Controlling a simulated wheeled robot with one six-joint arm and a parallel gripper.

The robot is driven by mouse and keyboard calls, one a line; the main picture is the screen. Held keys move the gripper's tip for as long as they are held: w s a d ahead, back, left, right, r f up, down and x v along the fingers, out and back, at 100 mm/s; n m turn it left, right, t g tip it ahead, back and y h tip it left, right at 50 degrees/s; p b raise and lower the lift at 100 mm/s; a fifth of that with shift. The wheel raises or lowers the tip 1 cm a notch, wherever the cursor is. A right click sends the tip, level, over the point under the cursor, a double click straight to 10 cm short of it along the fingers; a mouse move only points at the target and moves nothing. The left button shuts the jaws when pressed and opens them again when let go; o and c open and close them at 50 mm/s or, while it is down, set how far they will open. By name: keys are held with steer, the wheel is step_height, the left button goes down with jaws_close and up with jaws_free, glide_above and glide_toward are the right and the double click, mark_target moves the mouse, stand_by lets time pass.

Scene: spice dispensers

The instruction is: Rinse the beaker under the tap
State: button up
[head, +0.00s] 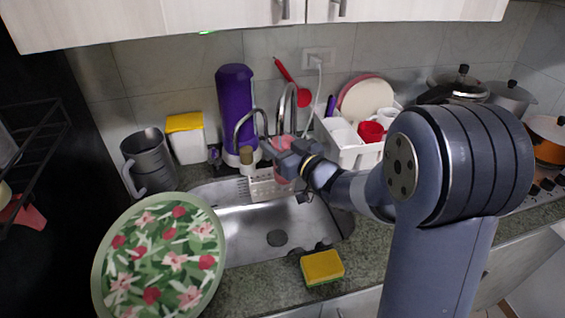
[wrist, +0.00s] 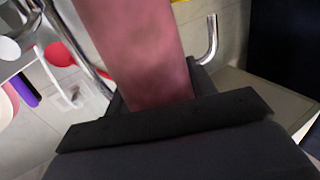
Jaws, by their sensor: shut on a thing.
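My gripper (head: 292,158) is shut on a pink beaker (head: 284,143) over the back part of the sink (head: 240,220). In the wrist view the pink beaker (wrist: 140,45) fills the upper middle, rising from between the dark jaws (wrist: 160,112); its rim and opening are out of sight. In the head view my gripper hides part of it. A curved metal tap (head: 240,122) stands just left of the beaker, and another curved metal pipe (head: 292,92) rises behind it. I cannot tell whether water runs.
A white dish rack (head: 350,156) with cups is right of the sink. A purple bottle (head: 235,105) and yellow-lidded box (head: 190,145) stand behind left. A grey jug (head: 148,165) and floral tray (head: 160,255) are left. A yellow sponge (head: 322,267) lies in front.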

steer(key=shift+a, duration=0.15)
steer(key=shift+w+d, duration=0.25)
steer(key=shift+d, duration=0.3)
steer(key=shift+s+a, duration=0.1)
steer(key=shift+s+a, duration=0.2)
steer(key=shift+a, duration=0.25)
stand_by(0.3)
steer(key=s+d+b, duration=0.1)
steer(key=s+d, duration=0.2)
steer(key=s, duration=0.4)
steer(key=shift+d, duration=0.3)
